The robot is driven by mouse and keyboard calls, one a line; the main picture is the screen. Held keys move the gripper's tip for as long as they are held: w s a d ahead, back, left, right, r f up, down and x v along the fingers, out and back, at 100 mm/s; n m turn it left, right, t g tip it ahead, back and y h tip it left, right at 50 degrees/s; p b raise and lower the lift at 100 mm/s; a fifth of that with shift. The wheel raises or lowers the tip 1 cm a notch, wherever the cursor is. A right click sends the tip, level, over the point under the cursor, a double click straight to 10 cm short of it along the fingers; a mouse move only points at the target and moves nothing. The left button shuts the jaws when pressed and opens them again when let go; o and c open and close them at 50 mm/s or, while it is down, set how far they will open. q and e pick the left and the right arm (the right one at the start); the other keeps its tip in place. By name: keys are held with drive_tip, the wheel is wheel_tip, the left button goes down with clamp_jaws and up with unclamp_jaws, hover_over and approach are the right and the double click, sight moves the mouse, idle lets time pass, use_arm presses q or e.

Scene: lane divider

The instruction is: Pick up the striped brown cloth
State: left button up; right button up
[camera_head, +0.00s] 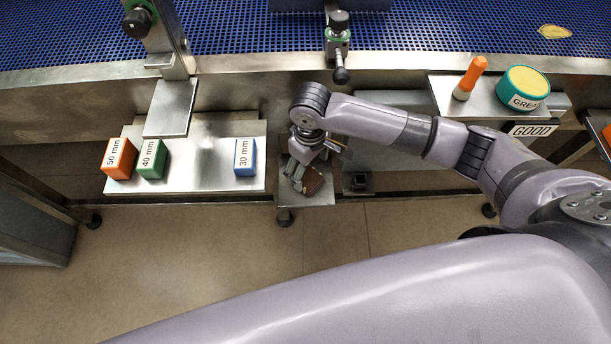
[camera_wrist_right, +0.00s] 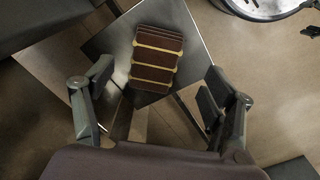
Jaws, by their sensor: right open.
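The striped brown cloth (camera_wrist_right: 157,58) lies folded as a small dark brown stack with pale yellow stripes on a small metal shelf (camera_wrist_right: 117,38). In the head view the cloth (camera_head: 313,182) shows only in part behind my right gripper (camera_head: 298,176). My right gripper reaches down over this shelf. In the right wrist view its two fingers (camera_wrist_right: 158,85) are spread wide, one on each side of the picture, with the cloth between and beyond them. Nothing is held. I cannot tell the exact height above the cloth. My left gripper is not in view.
A metal shelf (camera_head: 212,178) at left bears orange (camera_head: 119,158), green (camera_head: 152,159) and blue (camera_head: 245,157) blocks. An orange marker (camera_head: 470,78) and a teal grease tin (camera_head: 524,88) stand at upper right. A blue conveyor (camera_head: 250,38) runs behind. The floor in front is clear.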

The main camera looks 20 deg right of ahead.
sight(310, 178)
drive_tip(key=shift+f, duration=0.55)
drive_tip(key=f, duration=0.5)
drive_tip(key=shift+w+d, duration=0.15)
drive_tip(key=shift+w, duration=0.1)
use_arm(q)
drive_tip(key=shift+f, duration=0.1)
use_arm(e)
drive_tip(key=shift+c, duration=0.4)
drive_tip(key=shift+r, duration=0.1)
drive_tip(key=c, duration=0.7)
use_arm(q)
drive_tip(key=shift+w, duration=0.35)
use_arm(e)
drive_tip(key=c, duration=0.5)
